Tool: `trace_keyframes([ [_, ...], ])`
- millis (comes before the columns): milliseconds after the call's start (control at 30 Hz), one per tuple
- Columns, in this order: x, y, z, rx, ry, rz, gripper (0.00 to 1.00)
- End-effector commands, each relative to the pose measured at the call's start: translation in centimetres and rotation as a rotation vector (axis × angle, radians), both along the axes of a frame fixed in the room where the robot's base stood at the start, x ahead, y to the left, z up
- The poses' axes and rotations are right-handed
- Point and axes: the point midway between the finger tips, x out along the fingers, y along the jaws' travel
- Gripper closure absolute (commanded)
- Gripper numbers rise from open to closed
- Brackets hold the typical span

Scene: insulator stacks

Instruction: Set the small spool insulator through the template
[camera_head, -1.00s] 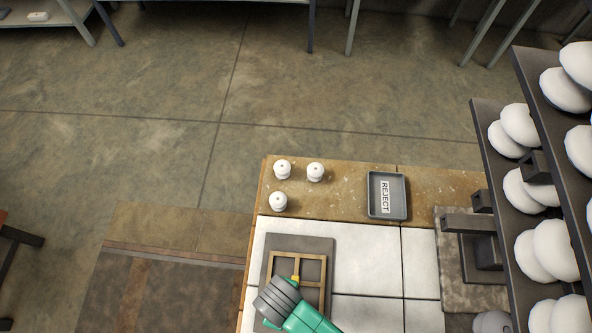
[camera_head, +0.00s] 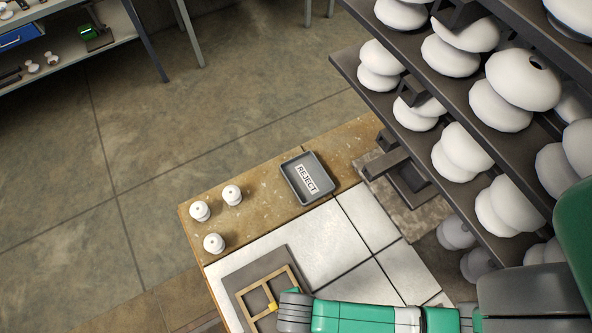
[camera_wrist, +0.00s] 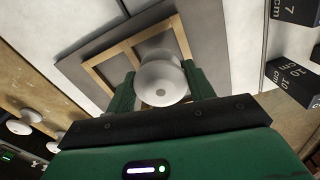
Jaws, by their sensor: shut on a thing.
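A white small spool insulator (camera_wrist: 162,80) sits between the green fingers of my gripper (camera_wrist: 160,88) in the wrist view, one finger on each side. The gripper is shut on it. The template, a wooden frame with crossbars (camera_wrist: 124,55), lies behind the spool on a grey board (camera_wrist: 85,45). Whether the spool touches the template cannot be told. In the head view the template (camera_head: 246,294) lies on the grey board (camera_head: 235,277) at the bottom, partly covered by my wrist. My fingers and the held spool are hidden there.
Several white spools (camera_head: 213,243) stand on the brown table strip (camera_head: 260,205). A grey REJECT tray (camera_head: 322,196) sits to their right. Dark racks of large white insulators (camera_head: 455,150) stand close on the right. Black blocks marked in cm (camera_wrist: 290,80) show in the wrist view.

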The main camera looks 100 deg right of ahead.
Motion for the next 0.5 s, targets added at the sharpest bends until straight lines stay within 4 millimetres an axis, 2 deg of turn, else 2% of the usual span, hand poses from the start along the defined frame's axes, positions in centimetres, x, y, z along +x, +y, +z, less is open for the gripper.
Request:
trace_keyframes([
  [233,0.0,0.0,-3.6,0.001,0.001,0.0,0.76],
  [500,0.0,0.0,-3.9,0.0,0.0,0.0,0.76],
])
